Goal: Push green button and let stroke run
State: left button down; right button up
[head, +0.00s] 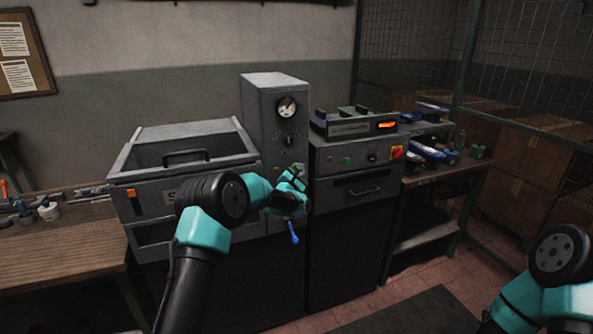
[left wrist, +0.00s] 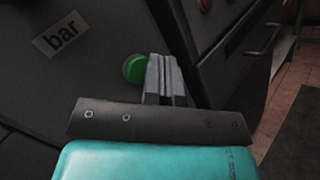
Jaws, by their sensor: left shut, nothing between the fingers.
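A round green button (left wrist: 133,68) shows in the left wrist view on a dark grey panel, just left of my fingertips and partly covered by them. My left gripper (head: 298,178) is shut and empty in front of the grey column (head: 262,120) with a dial gauge (head: 287,107). Its closed fingers (left wrist: 166,78) appear at or very near the button's edge; I cannot tell if they touch it. In the head view the gripper hides this part of the column. My right arm shows at the lower right, with its gripper out of view.
A grey hooded machine (head: 182,150) stands left of the column. The cabinet right of it has another green button (head: 347,161) and a red-orange switch (head: 397,152). A blue lever (head: 293,232) hangs below my left gripper. Workbenches (head: 65,250) flank the machines.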

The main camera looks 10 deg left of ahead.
pick_arm(q)
jog(key=shift+w, duration=0.1)
dwell(0.6)
jog(key=shift+w+a, duration=0.2)
jog(key=shift+w, duration=0.05)
jog(key=shift+w+a, duration=0.3)
jog(key=shift+w, duration=0.1)
dwell(1.0)
dwell(0.3)
jog(key=shift+s+d, duration=0.45)
jog(key=shift+s, duration=0.3)
jog(key=s+d, duration=0.1)
jog(key=s, duration=0.1)
jog(key=s+d, duration=0.2)
dwell(0.5)
dwell(0.4)
